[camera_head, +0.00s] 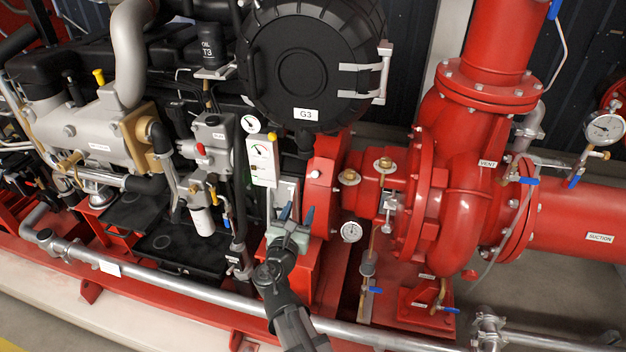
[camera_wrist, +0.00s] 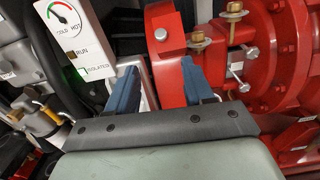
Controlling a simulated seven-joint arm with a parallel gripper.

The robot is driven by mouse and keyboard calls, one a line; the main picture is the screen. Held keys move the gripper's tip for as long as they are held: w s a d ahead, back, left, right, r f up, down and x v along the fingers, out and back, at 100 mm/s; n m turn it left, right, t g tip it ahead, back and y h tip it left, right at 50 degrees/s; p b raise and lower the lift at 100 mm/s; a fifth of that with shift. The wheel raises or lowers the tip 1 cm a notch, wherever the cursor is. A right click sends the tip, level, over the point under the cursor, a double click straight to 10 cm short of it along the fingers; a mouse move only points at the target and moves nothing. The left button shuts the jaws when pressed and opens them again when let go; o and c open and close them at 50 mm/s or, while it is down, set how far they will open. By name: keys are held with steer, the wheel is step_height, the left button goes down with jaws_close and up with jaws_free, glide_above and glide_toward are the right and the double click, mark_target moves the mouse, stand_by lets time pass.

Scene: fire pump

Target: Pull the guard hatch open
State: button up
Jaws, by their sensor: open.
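My gripper (camera_head: 297,212) is low in the middle of the head view, in front of the red engine housing. Its two blue fingers stand apart with nothing between them; they also show in the wrist view (camera_wrist: 159,70). A large round black cover (camera_head: 303,66) labelled G3 is above the gripper, closed, with a silver bracket (camera_head: 384,73) on its right side. A small pale grey panel (camera_head: 287,190) is just behind the fingers, partly hidden by them. No part is labelled as the guard hatch, so I cannot tell which one it is.
A white gauge panel (camera_head: 262,160) with a yellow top stands just left of the fingers. A red coupling housing (camera_head: 322,185) and red pump (camera_head: 450,200) are to the right. A small dial (camera_head: 351,231) is close by. A silver pipe (camera_head: 200,291) runs along the front.

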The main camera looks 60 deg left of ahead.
mark_target(315, 176)
steer(key=x, duration=1.4)
steer(key=shift+d+f, duration=0.1)
jaws_close()
stand_by(0.5)
